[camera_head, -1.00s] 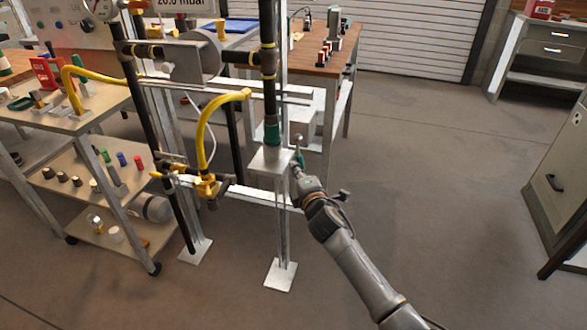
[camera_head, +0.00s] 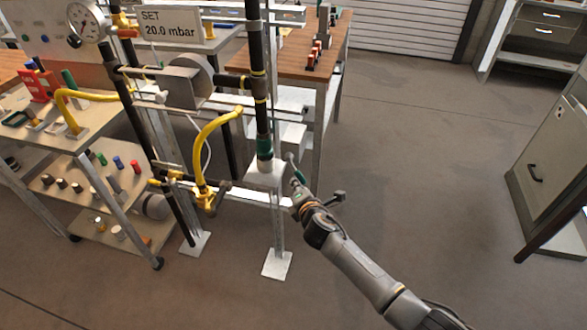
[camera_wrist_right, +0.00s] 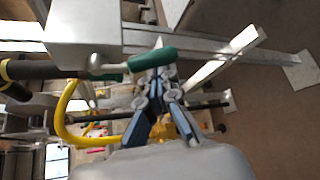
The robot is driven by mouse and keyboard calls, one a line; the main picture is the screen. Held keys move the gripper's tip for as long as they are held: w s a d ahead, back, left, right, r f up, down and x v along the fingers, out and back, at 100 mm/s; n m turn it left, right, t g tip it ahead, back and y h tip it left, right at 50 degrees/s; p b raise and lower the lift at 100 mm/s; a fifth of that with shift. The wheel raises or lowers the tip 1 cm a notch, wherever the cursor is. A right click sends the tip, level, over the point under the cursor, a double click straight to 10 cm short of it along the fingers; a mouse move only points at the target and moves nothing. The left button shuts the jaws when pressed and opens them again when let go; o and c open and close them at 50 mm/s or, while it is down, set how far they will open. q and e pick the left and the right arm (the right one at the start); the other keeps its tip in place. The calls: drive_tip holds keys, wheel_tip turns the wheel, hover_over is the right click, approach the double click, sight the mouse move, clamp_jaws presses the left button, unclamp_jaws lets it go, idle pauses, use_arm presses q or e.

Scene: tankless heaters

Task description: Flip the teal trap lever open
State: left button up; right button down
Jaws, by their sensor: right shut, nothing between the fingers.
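The teal trap (camera_head: 264,147) sits at the foot of a black vertical pipe, above a pale square plate. Its teal lever (camera_head: 299,176) stands out to the right of the trap on a pale arm. In the right wrist view the lever's teal grip (camera_wrist_right: 152,60) lies across the picture, just beyond my fingertips. My right gripper (camera_head: 299,188) is at the lever; its fingers (camera_wrist_right: 159,78) are shut and empty. The tips look close to or against the grip; I cannot tell contact for certain. My left gripper is not in view.
A yellow hose (camera_head: 202,145) and black pipes stand left of the trap. The pale plate (camera_head: 266,176) and its post are close to my right gripper. A wooden-topped bench (camera_head: 300,62) is behind. Open floor (camera_head: 420,140) lies to the right.

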use_arm(q)
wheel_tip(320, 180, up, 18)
drive_tip(key=p, duration=1.6)
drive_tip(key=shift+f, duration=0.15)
use_arm(e)
drive_tip(key=s+d+r+n+g+h, duration=0.1)
drive_tip(key=d+r+n+g+h, duration=0.2)
drive_tip(key=r+n+h, duration=0.2)
drive_tip(key=shift+d+r+n+h, duration=0.3)
drive_tip(key=shift+r+n+h, duration=0.1)
drive_tip(key=shift+n, duration=0.1)
drive_tip(key=shift+s, duration=0.1)
